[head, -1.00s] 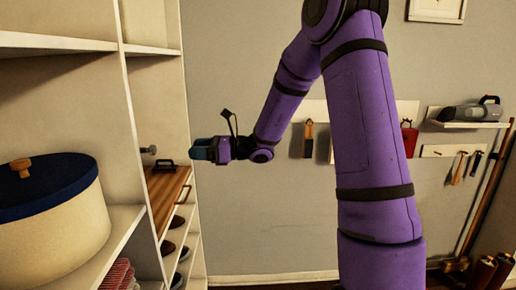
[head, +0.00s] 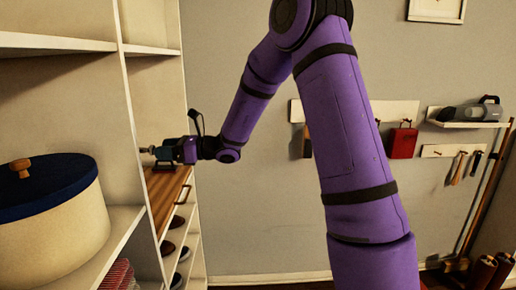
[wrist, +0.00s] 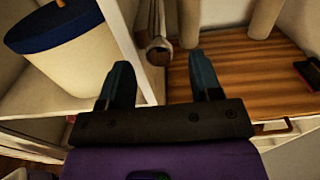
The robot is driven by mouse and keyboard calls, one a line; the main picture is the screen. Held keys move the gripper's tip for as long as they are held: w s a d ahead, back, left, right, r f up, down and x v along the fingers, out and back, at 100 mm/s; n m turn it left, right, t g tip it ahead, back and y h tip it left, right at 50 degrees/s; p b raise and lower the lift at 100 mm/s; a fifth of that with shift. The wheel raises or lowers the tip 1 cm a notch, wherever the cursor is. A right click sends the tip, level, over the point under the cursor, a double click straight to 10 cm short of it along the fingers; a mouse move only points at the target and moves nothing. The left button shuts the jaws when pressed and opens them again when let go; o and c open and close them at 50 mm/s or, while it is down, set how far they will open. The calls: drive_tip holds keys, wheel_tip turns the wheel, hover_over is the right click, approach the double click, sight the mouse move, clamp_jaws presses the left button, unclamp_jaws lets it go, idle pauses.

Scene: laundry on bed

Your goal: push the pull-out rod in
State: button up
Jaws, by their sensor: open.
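The pull-out rod (head: 145,150) is a short grey metal rod with a round end, seen at the shelf's inner upright panel above the wooden drawer top. In the wrist view the rod's round end (wrist: 158,52) points toward me, just beyond and between my fingertips. My gripper (head: 160,153) is open and empty at the cabinet front, close to the rod's end. In the wrist view my gripper (wrist: 160,72) has its two dark fingers spread to either side of the rod's line. I cannot tell if anything touches. Much of the rod is hidden in the head view.
A striped wooden board (head: 165,195) with a dark handle lies below my gripper, with shoes on lower shelves. A cream box with blue lid (head: 55,205) stands on the left shelf. Tools hang on the back wall. Open floor space lies right of the cabinet.

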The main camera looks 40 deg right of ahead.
drive_tip(key=v, duration=2.6)
drive_tip(key=shift+s, duration=0.2)
drive_tip(key=shift+d, duration=0.1)
drive_tip(key=shift+r, duration=0.1)
drive_tip(key=s+a+r+n+g+h, duration=0.3)
drive_tip(key=s+a+n+g+h, duration=0.45)
drive_tip(key=s+a+n, duration=0.65)
drive_tip(key=s+r+n+t+h, duration=0.3)
drive_tip(key=s+n+h, duration=0.4)
drive_tip(key=s+n, duration=0.3)
drive_tip(key=shift+s+n, duration=0.4)
drive_tip(key=shift+s, duration=0.45)
drive_tip(key=shift+d+r+h, duration=0.1)
drive_tip(key=shift+h, duration=0.15)
drive_tip(key=shift+c, duration=0.2)
